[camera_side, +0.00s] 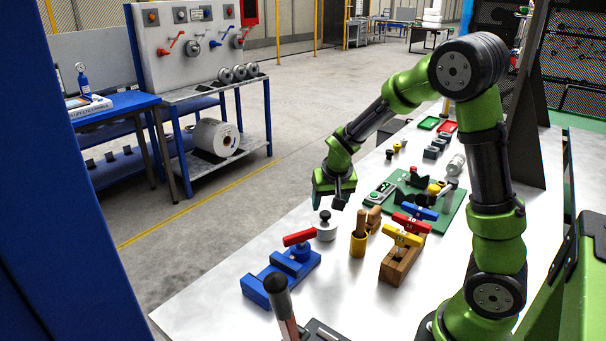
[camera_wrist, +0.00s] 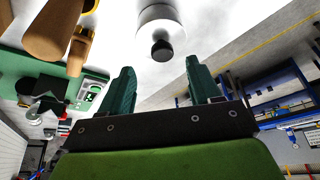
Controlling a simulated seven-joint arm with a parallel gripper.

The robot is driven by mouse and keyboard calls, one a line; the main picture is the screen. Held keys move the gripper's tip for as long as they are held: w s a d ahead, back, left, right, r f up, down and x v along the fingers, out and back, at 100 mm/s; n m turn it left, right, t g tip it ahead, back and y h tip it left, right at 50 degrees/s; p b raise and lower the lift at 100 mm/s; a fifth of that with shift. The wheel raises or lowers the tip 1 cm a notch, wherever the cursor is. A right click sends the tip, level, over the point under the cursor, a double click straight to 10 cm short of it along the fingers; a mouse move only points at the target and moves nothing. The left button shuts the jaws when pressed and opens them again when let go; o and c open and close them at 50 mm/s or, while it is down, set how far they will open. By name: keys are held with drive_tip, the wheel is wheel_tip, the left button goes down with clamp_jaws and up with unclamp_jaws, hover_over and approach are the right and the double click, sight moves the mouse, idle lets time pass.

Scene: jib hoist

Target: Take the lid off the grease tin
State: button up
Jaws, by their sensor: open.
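The grease tin (camera_side: 326,234) is a short pale grey cylinder standing upright on the white table. Its lid, with a black knob (camera_side: 325,215) on top, appears seated on it. My gripper (camera_side: 331,204) is just above the knob, open and empty. In the wrist view the two green fingers of my gripper (camera_wrist: 160,82) are spread apart. The tin (camera_wrist: 160,14) and its black knob (camera_wrist: 162,49) show beyond the fingertips, roughly centred between them. The knob is apart from both fingers.
A blue block with a red handle (camera_side: 299,238) lies left of the tin. A green board (camera_side: 450,208) with fittings lies behind. The table's left edge is near the tin.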

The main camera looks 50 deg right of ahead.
sight(325, 213)
drive_tip(key=x, duration=0.5)
drive_tip(key=shift+w+a, duration=0.15)
drive_tip(key=shift+w, duration=0.05)
drive_tip(key=c, duration=1.1)
